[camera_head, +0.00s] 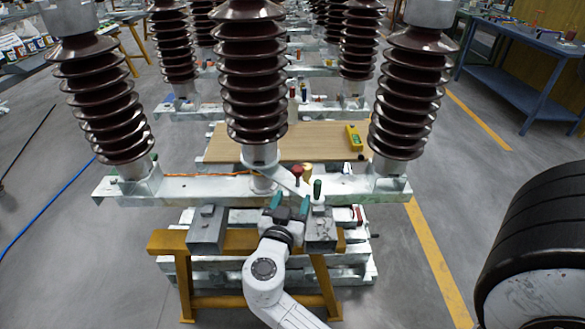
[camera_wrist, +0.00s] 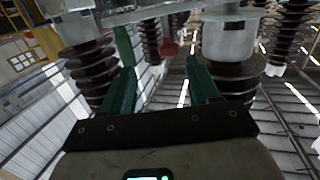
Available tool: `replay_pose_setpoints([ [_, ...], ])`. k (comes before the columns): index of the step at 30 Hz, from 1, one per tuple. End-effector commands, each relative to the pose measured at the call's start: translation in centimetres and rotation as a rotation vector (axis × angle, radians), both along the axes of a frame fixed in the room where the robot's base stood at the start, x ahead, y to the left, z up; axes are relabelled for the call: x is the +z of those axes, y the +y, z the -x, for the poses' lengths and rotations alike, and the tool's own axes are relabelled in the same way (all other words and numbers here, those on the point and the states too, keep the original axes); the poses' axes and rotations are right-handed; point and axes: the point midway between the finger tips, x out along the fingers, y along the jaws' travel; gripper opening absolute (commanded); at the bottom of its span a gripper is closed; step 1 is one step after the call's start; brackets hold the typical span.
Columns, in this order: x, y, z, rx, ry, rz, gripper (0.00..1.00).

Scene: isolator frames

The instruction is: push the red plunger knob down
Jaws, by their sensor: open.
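The red plunger knob (camera_head: 297,171) stands upright at the middle of the pale metal beam, just right of the central insulator's base. In the wrist view the red knob (camera_wrist: 169,48) shows between and beyond my two fingers. My gripper (camera_head: 290,203) has teal fingers and is open and empty, on the near side of the beam, in front of the knob and apart from it. It also shows in the wrist view (camera_wrist: 157,44) with its fingers spread wide. The foot of the knob is hidden in the head view.
A wooden board (camera_head: 225,145) with a yellow meter (camera_head: 354,138) lies behind. A yellow trestle (camera_head: 183,270) stands in front.

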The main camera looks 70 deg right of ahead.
Motion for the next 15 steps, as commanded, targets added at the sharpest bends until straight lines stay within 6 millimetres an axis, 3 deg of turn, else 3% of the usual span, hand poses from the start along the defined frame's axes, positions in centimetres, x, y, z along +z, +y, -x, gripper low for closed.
replay_pose_setpoints([
  [8, 1.0, -1.2, -1.0, 0.011, -0.043, 0.064, 0.61],
  [15, 1.1, -5.3, -1.4, 0.008, -0.041, 0.062, 0.61],
])
